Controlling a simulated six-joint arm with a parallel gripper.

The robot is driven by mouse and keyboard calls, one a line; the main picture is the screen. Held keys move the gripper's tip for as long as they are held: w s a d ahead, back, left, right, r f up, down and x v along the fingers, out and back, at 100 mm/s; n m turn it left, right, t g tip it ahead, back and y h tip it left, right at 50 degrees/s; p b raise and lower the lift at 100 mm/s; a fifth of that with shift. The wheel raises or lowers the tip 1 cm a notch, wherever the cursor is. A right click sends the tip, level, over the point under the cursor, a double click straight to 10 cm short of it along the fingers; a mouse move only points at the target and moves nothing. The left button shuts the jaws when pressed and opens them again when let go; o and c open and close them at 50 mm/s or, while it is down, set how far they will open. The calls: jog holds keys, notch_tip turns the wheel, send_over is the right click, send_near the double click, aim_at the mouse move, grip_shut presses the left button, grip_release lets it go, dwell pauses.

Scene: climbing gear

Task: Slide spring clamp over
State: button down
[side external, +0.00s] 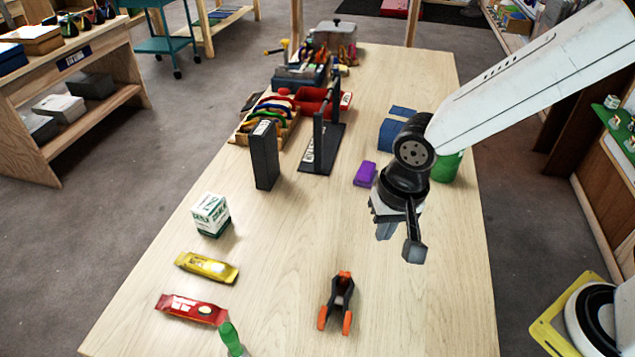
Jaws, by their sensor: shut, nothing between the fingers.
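The spring clamp (338,299), black with orange tips, lies on the near part of the wooden table (400,290). Its two orange handle ends point toward the camera. My gripper (398,247) is shut and empty. It hangs above the table, up and to the right of the clamp, apart from it.
A yellow packet (207,267), a red packet (191,309), a green bottle (231,338) and a white-green box (211,215) stand or lie to the left. A purple block (365,174) and a black upright box (264,155) are farther back. The table's front right is clear.

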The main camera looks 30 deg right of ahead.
jog(key=s+a+m, duration=0.2)
jog(key=s+a, duration=0.2)
jog(key=a, duration=0.7)
jog(key=m+g, duration=0.1)
jog(key=m, duration=0.2)
send_near(323, 339)
jog(key=shift+h, duration=0.3)
jog(key=s+a+r, duration=0.2)
jog(key=a, duration=0.1)
jog(key=shift+s+a+r, duration=0.2)
jog(key=shift+s+r, duration=0.15)
jog(key=shift+f, duration=0.1)
notch_tip(323, 339, down, 9)
jog(key=shift+f, duration=0.25)
jog(key=shift+w+d+f, duration=0.1)
jog(key=shift+w+d, duration=0.55)
jog(key=shift+w, duration=0.05)
jog(key=shift+w+d, duration=0.75)
